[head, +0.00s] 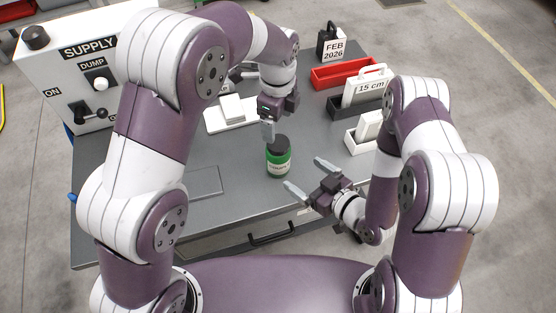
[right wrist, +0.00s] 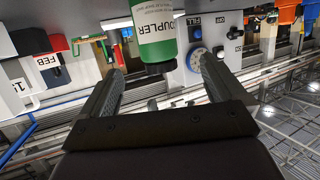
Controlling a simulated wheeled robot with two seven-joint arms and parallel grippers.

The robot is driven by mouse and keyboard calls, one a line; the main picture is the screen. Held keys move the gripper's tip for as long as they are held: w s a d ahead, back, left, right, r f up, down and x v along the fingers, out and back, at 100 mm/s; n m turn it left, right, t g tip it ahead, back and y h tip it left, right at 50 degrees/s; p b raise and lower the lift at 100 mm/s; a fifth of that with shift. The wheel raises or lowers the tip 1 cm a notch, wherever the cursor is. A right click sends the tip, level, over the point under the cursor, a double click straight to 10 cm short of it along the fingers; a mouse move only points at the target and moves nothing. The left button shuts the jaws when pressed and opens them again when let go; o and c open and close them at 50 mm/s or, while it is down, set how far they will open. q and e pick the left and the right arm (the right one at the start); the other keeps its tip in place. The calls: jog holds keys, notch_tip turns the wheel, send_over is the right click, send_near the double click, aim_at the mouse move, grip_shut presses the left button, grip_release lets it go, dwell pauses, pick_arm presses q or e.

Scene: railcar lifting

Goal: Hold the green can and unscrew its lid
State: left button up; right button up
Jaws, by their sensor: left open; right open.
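The green can (head: 278,164) stands upright on the grey workbench with its black lid (head: 280,144) on top. In the right wrist view the can (right wrist: 154,30) appears upside down, with a white label reading COUPLER and the black lid (right wrist: 160,67) below it. My left gripper (head: 268,131) points down just above and slightly left of the lid, open and apart from what I can see. My right gripper (head: 307,175) is open and low at the can's near right side. Its two fingers spread toward the can, which shows between them beyond the tips, with nothing in its grasp.
The grey workbench (head: 205,212) has free room left of the can. A white tray (head: 232,112) lies behind my left gripper. A red bin (head: 350,73), a 15 cm sign (head: 369,87) and a FEB 2026 block (head: 333,47) stand back right. A SUPPLY panel (head: 50,62) is back left.

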aim_at(278, 143)
pick_arm(q)
jog(key=shift+w+f, duration=0.1)
jog(key=shift+w, duration=0.05)
pick_arm(e)
jog(key=x, duration=1.1)
jog(key=shift+w+d+f, duration=0.1)
jog(key=shift+w, duration=0.05)
pick_arm(q)
jog(key=shift+w+d, duration=0.1)
jog(key=shift+d, duration=0.05)
pick_arm(e)
jog(key=shift+w+a+f, duration=0.2)
jog(key=shift+w+a, duration=0.05)
jog(key=shift+w, duration=0.35)
jog(key=c, duration=1.5)
grip_shut()
pick_arm(q)
jog(key=m, duration=0.3)
jog(key=shift+f+m, duration=0.15)
jog(key=shift+m, duration=0.55)
notch_tip(278, 143, down, 8)
jog(key=shift+r, duration=0.15)
